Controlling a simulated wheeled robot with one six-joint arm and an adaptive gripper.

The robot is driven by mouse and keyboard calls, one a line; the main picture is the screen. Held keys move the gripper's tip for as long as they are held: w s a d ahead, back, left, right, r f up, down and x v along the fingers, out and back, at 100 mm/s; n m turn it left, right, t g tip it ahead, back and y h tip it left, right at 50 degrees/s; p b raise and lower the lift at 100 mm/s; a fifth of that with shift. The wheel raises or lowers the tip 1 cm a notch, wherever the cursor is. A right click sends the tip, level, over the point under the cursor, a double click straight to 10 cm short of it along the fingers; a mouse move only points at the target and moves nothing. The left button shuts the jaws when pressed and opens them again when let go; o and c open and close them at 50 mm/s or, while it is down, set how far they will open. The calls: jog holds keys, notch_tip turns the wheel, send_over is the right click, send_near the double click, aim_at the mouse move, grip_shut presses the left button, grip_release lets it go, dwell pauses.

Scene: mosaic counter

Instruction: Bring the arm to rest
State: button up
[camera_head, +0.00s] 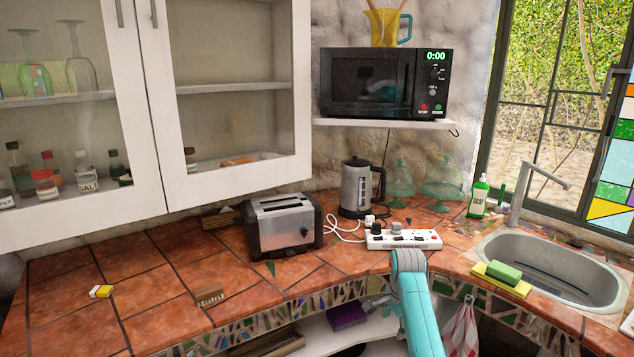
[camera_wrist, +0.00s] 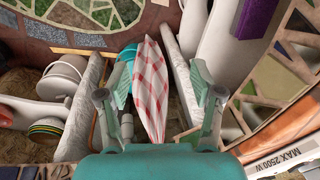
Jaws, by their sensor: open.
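My arm (camera_head: 412,300) is teal and reaches up from the bottom of the head view to the counter's front edge, just before the white power strip. My gripper (camera_wrist: 157,82) shows in the wrist view with its two fingers spread apart and nothing between them touching either finger. Behind the gap hangs a red and white checked towel (camera_wrist: 152,88).
The power strip (camera_head: 403,239) lies close beyond the arm. Below the counter are a purple box (camera_head: 347,315) and the towel (camera_head: 461,330). The wrist view shows stacked dishes (camera_wrist: 45,127).

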jog(key=s+a+f+n+t, duration=0.1)
jog(key=s+f+n+t, duration=0.1)
jog(key=s+f, duration=0.6)
jog(key=s+f+n+t, duration=0.1)
jog(key=s+f, duration=0.4)
jog(key=f, duration=0.8)
jog(key=s+f+n+t, duration=0.2)
jog(key=s+f, duration=0.1)
jog(key=s, duration=0.6)
jog(key=s+f+n+t, duration=0.1)
jog(key=s+f, duration=0.2)
jog(key=s, duration=0.6)
jog(key=s+a+r+n+t, duration=0.15)
jog(key=s+r, duration=0.35)
jog(key=s, duration=0.6)
jog(key=s+r+n+t, duration=0.2)
jog(key=s+r+n, duration=0.15)
jog(key=s, duration=0.75)
jog(key=s+r+n+t, duration=0.1)
jog(key=s+r, duration=0.5)
jog(key=r, duration=0.4)
jog(key=s+r+n+t, duration=0.1)
jog(key=s+r+t, duration=0.1)
jog(key=s+r, duration=0.4)
notch_tip(320, 180, up, 5)
jog(key=shift+s+a+f, duration=0.15)
jog(key=shift+t, duration=0.25)
jog(key=shift+c, duration=0.3)
